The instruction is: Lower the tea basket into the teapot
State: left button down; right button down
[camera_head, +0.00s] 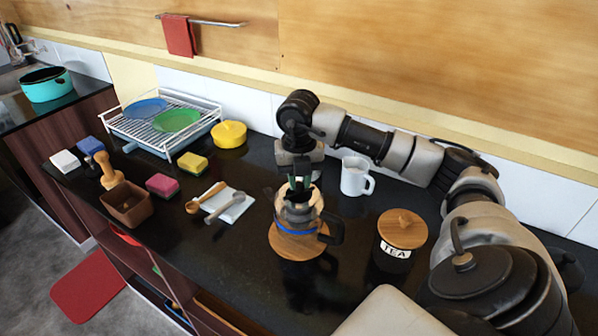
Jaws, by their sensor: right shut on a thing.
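The teapot (296,229) stands on a round wooden board (284,246) near the middle of the dark counter. It has a dark handle on its right side and a blue band low on its body. My right gripper (299,190) points down right over the teapot's opening. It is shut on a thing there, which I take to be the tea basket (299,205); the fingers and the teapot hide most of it. I cannot tell how deep the basket sits. My left gripper does not show.
A black tea canister (396,252) with a wooden lid stands right of the teapot, and a white mug (355,176) behind it.

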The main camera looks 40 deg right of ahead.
jog(key=shift+f, duration=0.1)
jog(key=shift+f+b, duration=0.85)
jog(key=shift+f, duration=0.25)
jog(key=shift+f+b, duration=0.25)
jog(key=shift+b, duration=0.05)
jog(key=c, duration=0.5)
grip_release()
jog(key=shift+r, duration=0.1)
